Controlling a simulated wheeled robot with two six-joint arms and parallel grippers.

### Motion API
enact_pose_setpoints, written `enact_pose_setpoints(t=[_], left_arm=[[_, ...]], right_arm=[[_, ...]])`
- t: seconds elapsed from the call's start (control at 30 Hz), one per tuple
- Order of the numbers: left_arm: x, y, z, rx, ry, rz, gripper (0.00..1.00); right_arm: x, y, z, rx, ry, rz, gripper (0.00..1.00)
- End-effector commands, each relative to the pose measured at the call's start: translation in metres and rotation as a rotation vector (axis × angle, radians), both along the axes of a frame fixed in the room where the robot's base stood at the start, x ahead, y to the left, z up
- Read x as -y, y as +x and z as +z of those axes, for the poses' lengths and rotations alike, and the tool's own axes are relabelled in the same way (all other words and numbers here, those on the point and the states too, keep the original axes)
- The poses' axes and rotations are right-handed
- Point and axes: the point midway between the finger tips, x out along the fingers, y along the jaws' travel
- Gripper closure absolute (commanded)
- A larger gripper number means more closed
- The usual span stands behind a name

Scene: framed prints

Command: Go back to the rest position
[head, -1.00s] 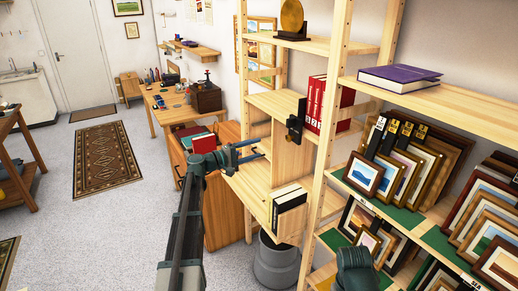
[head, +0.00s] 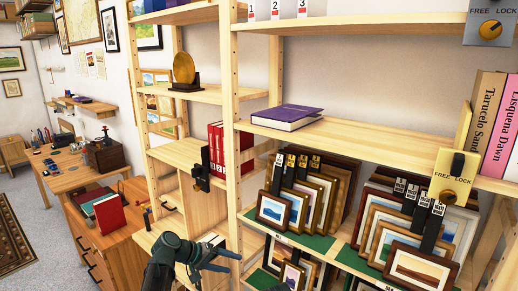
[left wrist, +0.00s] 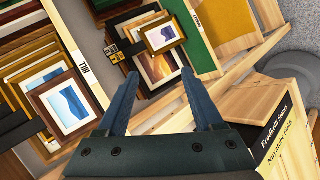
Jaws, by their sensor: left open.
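My left gripper (head: 222,262) is in the lower middle of the head view, in front of the wooden shelf unit's upright. In the left wrist view its two blue-grey fingers (left wrist: 165,92) are spread apart with nothing between them. Beyond the fingers are framed prints on the shelves, among them a small gold-framed print (left wrist: 162,36) and a brown-framed print (left wrist: 68,106). In the head view a small framed print (head: 273,211) stands at the front of a row on green matting.
The wooden shelf unit (head: 232,140) stands close to the left gripper. A purple book (head: 286,118) lies on the shelf above the prints. Red books (head: 217,150) stand on the left bay. A wooden cabinet (head: 96,237) is to the left. Free floor shows at far left.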

Motion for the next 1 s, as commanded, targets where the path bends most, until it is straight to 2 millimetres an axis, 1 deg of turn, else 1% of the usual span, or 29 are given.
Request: enact_pose_setpoints(t=[0.03,0.07,0.1,0.17,0.2,0.3,0.4,0.5,0.6,0.7,1.0], left_arm=[[0.027,-0.035,-0.016,-0.028,0.087,-0.076,0.32],[0.037,-0.052,-0.025,-0.047,0.146,-0.121,0.32],[0.049,-0.076,-0.038,-0.069,0.230,-0.178,0.32],[0.063,-0.113,-0.055,-0.102,0.364,-0.269,0.32],[0.067,-0.136,-0.065,-0.119,0.453,-0.324,0.32],[0.067,-0.184,-0.081,-0.153,0.658,-0.435,0.32],[0.060,-0.217,-0.087,-0.171,0.824,-0.512,0.32],[0.052,-0.236,-0.088,-0.178,0.940,-0.555,0.32],[0.047,-0.245,-0.087,-0.181,1.007,-0.577,0.32],[0.044,-0.247,-0.087,-0.184,1.034,-0.582,0.32],[0.044,-0.246,-0.087,-0.183,1.034,-0.582,0.32]], right_arm=[[0.000,0.000,0.000,0.000,0.000,0.000,0.50],[0.000,0.000,0.000,0.000,0.000,0.000,0.50],[0.000,0.000,0.000,0.000,0.000,0.000,0.50],[0.000,0.000,0.000,0.000,0.000,0.000,0.50],[0.000,0.000,0.000,0.000,0.000,0.000,0.50],[0.000,0.000,0.000,0.000,0.000,0.000,0.50],[0.000,0.000,0.000,0.000,0.000,0.000,0.50],[0.000,0.000,0.000,0.000,0.000,0.000,0.50],[0.000,0.000,0.000,0.000,0.000,0.000,0.50],[0.000,0.000,0.000,0.000,0.000,0.000,0.50],[0.000,0.000,0.000,0.000,0.000,0.000,0.50]])
